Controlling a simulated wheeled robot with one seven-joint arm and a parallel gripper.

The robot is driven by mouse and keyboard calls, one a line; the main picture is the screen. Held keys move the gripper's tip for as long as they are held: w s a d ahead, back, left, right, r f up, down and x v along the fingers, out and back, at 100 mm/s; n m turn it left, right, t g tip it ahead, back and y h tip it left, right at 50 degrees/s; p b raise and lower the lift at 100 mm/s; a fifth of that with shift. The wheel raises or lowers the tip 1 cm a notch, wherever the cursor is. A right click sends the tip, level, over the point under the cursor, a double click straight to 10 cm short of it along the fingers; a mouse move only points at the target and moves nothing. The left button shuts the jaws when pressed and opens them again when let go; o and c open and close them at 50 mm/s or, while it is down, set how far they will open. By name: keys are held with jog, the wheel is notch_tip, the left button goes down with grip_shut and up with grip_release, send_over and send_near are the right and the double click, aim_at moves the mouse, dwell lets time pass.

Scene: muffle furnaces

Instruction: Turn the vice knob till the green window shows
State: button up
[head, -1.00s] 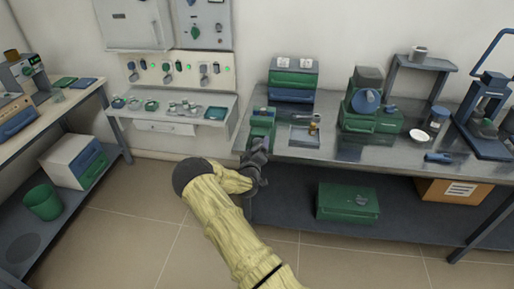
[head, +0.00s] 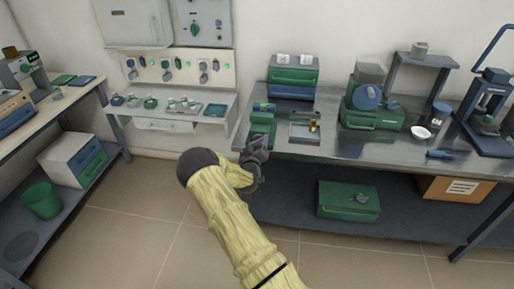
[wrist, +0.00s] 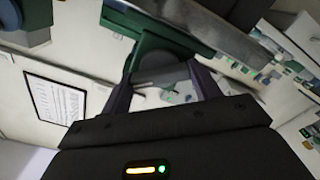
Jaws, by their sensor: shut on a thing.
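The green vice (head: 262,126) stands at the front left corner of the steel bench. My gripper (head: 256,146) is at its front side, below the bench top's level in the head view. In the wrist view my gripper (wrist: 165,80) has its two fingers on either side of the grey vice knob (wrist: 158,67), shut on it. The green vice body (wrist: 147,40) is just beyond the knob. A green window cannot be made out in either view; the knob's turn angle is not clear.
A tray with a small brass item (head: 313,125) sits right of the vice. Green and blue drawers (head: 293,78) stand behind. A green box (head: 348,201) is on the lower shelf. The floor (head: 130,235) left of my arm is clear.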

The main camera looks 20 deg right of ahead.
jog(key=shift+m, duration=0.3)
jog(key=o, duration=1)
jog(key=shift+a, duration=0.1)
jog(key=b+v, duration=0.1)
jog(key=v, duration=1.6)
jog(key=shift+s+a+b, duration=0.15)
jog(key=shift+b, duration=0.15)
